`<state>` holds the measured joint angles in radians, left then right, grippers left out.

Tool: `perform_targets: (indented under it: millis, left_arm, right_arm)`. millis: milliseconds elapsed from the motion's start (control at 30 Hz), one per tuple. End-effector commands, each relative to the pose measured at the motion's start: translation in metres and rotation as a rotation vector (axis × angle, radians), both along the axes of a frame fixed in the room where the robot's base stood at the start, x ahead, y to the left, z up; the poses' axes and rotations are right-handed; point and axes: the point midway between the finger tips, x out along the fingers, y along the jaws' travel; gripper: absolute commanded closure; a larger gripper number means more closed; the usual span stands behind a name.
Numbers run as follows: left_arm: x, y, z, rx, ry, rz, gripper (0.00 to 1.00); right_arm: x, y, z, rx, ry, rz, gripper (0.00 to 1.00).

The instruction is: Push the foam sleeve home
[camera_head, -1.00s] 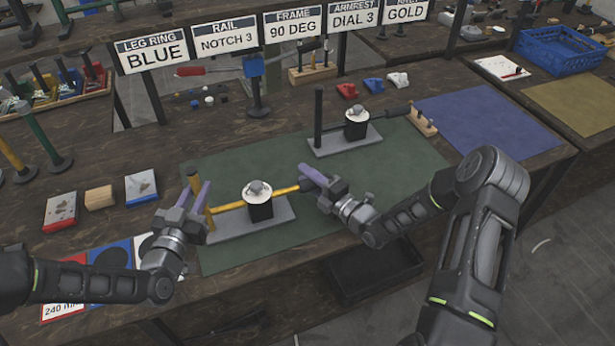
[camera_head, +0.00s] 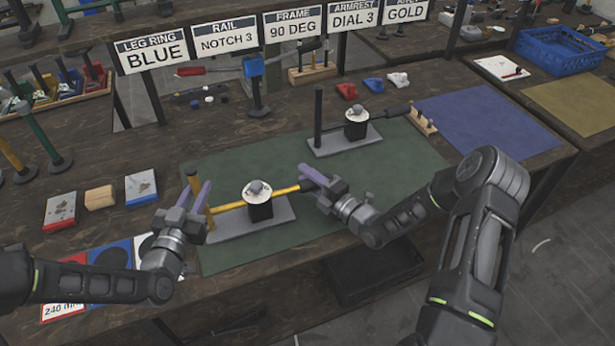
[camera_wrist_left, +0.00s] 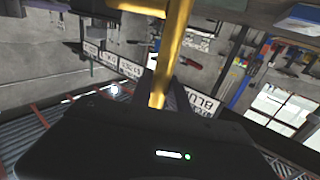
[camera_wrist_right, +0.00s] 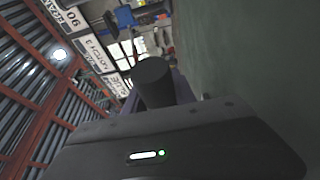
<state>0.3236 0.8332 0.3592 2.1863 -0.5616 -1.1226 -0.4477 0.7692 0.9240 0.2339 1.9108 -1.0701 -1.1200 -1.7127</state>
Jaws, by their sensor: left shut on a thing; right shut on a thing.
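The near press has a grey base plate (camera_head: 222,233), a yellow upright post (camera_head: 195,185), a dark block with a round white-and-grey top (camera_head: 258,190), and a yellow bar (camera_head: 285,190) running sideways. My left gripper (camera_head: 200,196) is shut on the yellow post, which also passes between its fingers in the left wrist view (camera_wrist_left: 168,60). My right gripper (camera_head: 312,178) is shut at the bar's right end. In the right wrist view the dark round foam sleeve (camera_wrist_right: 152,80) sits between its fingers. How far the sleeve covers the bar is hidden.
A second press (camera_head: 356,124) with a black post and a dark-sleeved bar stands behind on the green mat (camera_head: 240,155). Sign cards (camera_head: 225,40) stand along the back. Small boxes (camera_head: 100,197) lie at left.

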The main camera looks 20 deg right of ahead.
Motion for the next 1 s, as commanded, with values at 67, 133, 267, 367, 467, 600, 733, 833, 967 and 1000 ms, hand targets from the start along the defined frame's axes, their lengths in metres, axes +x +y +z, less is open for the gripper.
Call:
perform_targets:
  millis: [67, 133, 267, 367, 467, 600, 733, 833, 967, 1000]
  left_arm:
    - [0.000, 0.001, 0.000, -0.001, -0.001, 0.001, 1.00]
    - [0.000, 0.001, 0.000, -0.001, -0.001, 0.001, 1.00]
    - [0.000, 0.001, 0.000, -0.001, -0.001, 0.001, 1.00]
    - [0.000, 0.001, 0.000, -0.001, -0.001, 0.001, 1.00]
    - [0.000, 0.000, 0.000, 0.000, -0.001, 0.001, 1.00]
    - [0.000, 0.000, 0.000, -0.001, -0.001, 0.000, 1.00]
    - [0.000, -0.001, 0.000, -0.001, -0.001, -0.001, 1.00]
    - [0.000, -0.001, 0.000, -0.001, -0.001, -0.002, 1.00]
    - [0.000, -0.001, 0.000, -0.001, -0.001, -0.003, 1.00]
    - [-0.001, -0.002, 0.000, -0.001, -0.001, -0.004, 1.00]
  right_arm:
    - [0.000, 0.000, -0.001, 0.000, 0.001, 0.000, 1.00]
    - [0.000, 0.000, -0.001, 0.000, 0.001, 0.000, 1.00]
    - [0.000, 0.000, -0.001, 0.000, 0.001, 0.000, 1.00]
    - [0.000, 0.002, 0.000, 0.000, 0.001, 0.001, 1.00]
    - [0.000, 0.013, 0.000, 0.002, 0.001, 0.003, 1.00]
    - [0.000, 0.044, 0.000, 0.004, 0.001, 0.008, 1.00]
    - [0.001, 0.069, 0.000, 0.003, 0.000, 0.007, 1.00]
    - [0.000, 0.076, 0.000, 0.001, 0.001, 0.005, 1.00]
    - [0.000, 0.077, 0.000, 0.001, 0.001, 0.005, 1.00]
    - [0.000, 0.077, 0.000, 0.001, 0.001, 0.005, 1.00]
